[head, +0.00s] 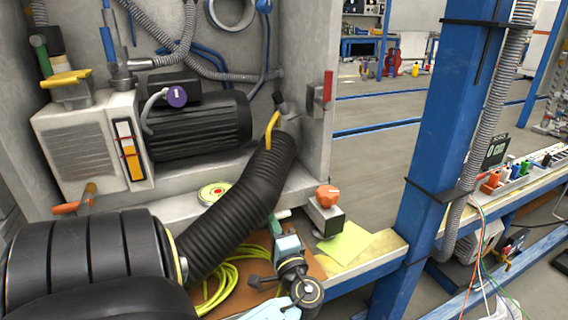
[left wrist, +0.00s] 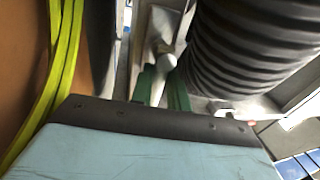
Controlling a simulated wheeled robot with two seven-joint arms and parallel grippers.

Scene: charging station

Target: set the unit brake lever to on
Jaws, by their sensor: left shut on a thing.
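My left gripper (head: 277,222) is low in the middle of the head view, beside the thick black ribbed hose and at the front of the grey unit. In the left wrist view its two green fingers (left wrist: 160,90) are closed around a pale grey lever (left wrist: 158,92) with a rounded end. I take this to be the unit brake lever; no marking on it is readable. In the head view the lever is hidden behind the hose and the gripper, so its on or off position cannot be told. My right gripper is not in view.
The black ribbed hose (head: 240,205) is close to the left of the gripper. An orange knob on a grey box (head: 327,195) and a yellow-green sheet (head: 346,242) are to its right. A yellow cable (head: 232,278) lies coiled below. A blue post (head: 437,130) stands farther right.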

